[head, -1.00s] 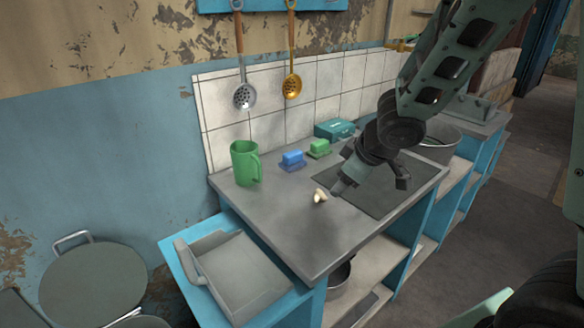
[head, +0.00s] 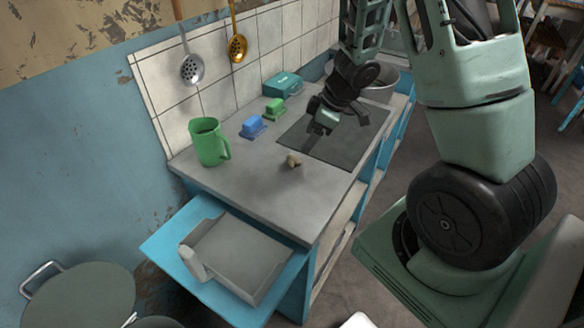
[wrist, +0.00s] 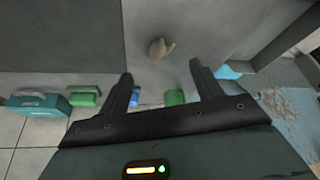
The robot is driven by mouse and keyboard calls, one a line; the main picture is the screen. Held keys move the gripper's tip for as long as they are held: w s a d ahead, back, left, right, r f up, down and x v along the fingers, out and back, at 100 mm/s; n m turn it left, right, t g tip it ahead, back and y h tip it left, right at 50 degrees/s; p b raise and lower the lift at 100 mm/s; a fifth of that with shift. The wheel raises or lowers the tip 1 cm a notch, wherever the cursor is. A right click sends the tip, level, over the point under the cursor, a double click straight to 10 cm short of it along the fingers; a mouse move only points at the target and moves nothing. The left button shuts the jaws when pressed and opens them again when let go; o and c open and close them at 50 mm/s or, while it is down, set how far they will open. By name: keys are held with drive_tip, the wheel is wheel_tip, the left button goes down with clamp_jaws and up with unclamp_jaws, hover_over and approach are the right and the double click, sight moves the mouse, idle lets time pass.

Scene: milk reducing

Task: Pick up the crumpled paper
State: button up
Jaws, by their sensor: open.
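The crumpled paper (head: 294,160) is a small beige lump on the grey counter, just in front of the dark inset plate. In the wrist view the paper (wrist: 161,48) lies beyond the fingertips, roughly midway between them and apart from both. My gripper (head: 317,130) is above the dark plate, to the right of and behind the paper in the head view. In the wrist view my gripper (wrist: 160,72) has its two fingers spread wide with nothing between them.
A green mug (head: 208,143), a blue butter dish (head: 253,127), a green one (head: 274,109) and a teal box (head: 282,85) stand along the back of the counter (head: 250,195). A grey tray (head: 240,258) is at the front left. The counter front is clear.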

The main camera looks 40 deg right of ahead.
sight(296, 158)
drive_tip(key=b+x, duration=0.3)
drive_tip(key=x, duration=0.6)
drive_tip(key=shift+a+f, duration=0.2)
drive_tip(key=shift+a, duration=0.05)
drive_tip(key=c, duration=1.1)
